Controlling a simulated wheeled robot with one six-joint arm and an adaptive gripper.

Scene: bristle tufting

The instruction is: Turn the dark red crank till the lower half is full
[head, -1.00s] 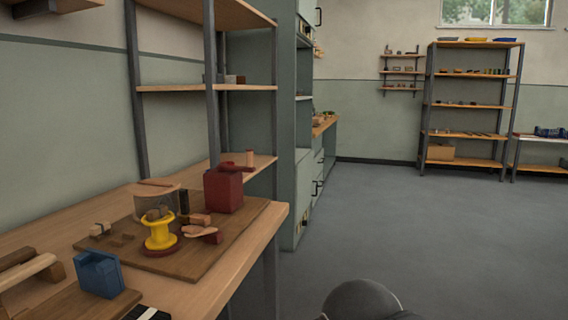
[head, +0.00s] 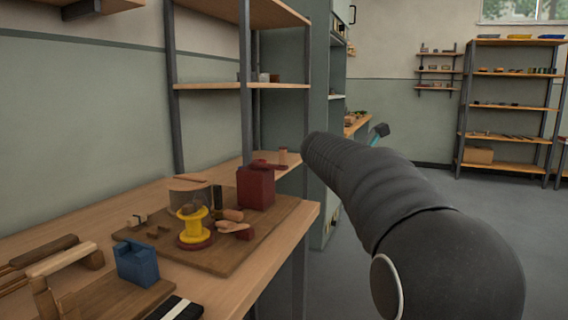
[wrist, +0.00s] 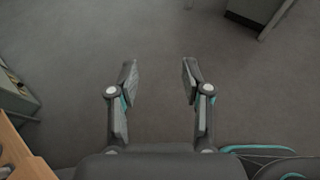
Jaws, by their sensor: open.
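The dark red box (head: 256,188) stands near the back right of a brown board (head: 228,262) on the workbench. A dark red crank arm (head: 270,166) lies across its top. A small upright light-wood peg (head: 282,156) shows at the right end, and I cannot tell whether it is the crank's knob. A yellow spool (head: 194,228) on a dark red base stands in front of the box. My gripper (wrist: 159,76) is open and empty over grey floor in the wrist view, well right of the bench and not touching the crank. My arm hides most of it in the head view.
A blue block (head: 137,262) and wooden pieces lie at the bench's front left. Loose wooden pieces (head: 234,226) surround the spool. A shelf post (head: 244,85) rises behind the board. A wooden shelf (head: 240,86) hangs above the bench. Open floor lies to the right.

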